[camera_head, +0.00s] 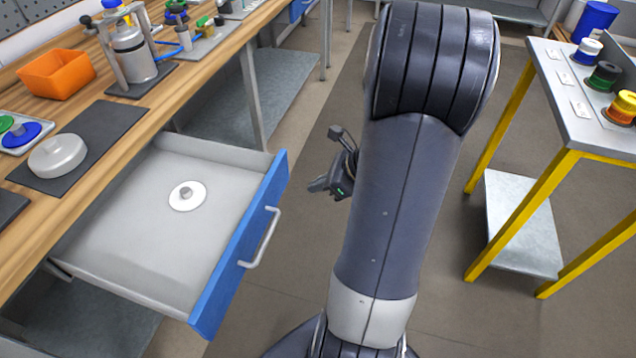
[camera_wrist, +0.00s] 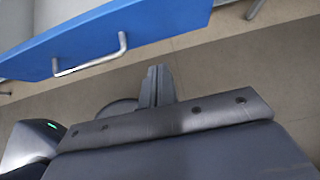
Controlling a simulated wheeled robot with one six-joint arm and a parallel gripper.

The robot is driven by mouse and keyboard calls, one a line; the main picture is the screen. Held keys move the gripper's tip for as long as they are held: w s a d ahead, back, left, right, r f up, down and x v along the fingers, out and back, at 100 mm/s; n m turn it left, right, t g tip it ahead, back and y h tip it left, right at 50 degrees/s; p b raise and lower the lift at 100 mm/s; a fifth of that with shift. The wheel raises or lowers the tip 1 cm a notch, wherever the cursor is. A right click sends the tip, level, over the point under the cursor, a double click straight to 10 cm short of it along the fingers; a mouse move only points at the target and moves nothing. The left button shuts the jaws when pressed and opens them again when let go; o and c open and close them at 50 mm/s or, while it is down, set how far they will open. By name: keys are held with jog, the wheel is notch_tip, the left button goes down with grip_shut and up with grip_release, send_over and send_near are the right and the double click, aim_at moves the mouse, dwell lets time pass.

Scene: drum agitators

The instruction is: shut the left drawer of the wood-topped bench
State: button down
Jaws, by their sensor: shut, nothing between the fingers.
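The drawer (camera_head: 120,235) of the wood-topped bench (camera_head: 150,108) stands pulled far out. It has a grey tray, a blue front (camera_head: 243,245) and a silver bar handle (camera_head: 262,240). A white disc with a grey knob (camera_head: 187,196) lies inside it. My gripper (camera_head: 318,186) is to the right of the blue front, apart from it, partly hidden behind my arm. In the wrist view my gripper (camera_wrist: 158,75) shows shut and empty, below the blue front (camera_wrist: 150,28) and to the right of the handle (camera_wrist: 95,58), touching neither.
On the bench stand an orange bin (camera_head: 57,74), a metal canister in a stand (camera_head: 132,52) and a white round lid (camera_head: 58,155). A yellow-legged table (camera_head: 590,135) with coloured spools stands at the right. Bare floor (camera_head: 280,280) lies between the drawer and my arm.

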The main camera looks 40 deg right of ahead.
aim_at(275, 193)
jog(key=w+a+f, duration=0.1)
jog(key=w, duration=0.1)
jog(key=w+a+f, duration=0.1)
jog(key=a+f, duration=0.1)
jog(key=w+a+f, duration=0.1)
jog(key=w, duration=0.1)
jog(key=shift+w+a+f+b, duration=0.2)
jog(key=shift+w+a+b, duration=0.15)
jog(key=shift+b, duration=0.05)
jog(key=shift+w+a, duration=0.25)
jog(key=shift+w, duration=0.2)
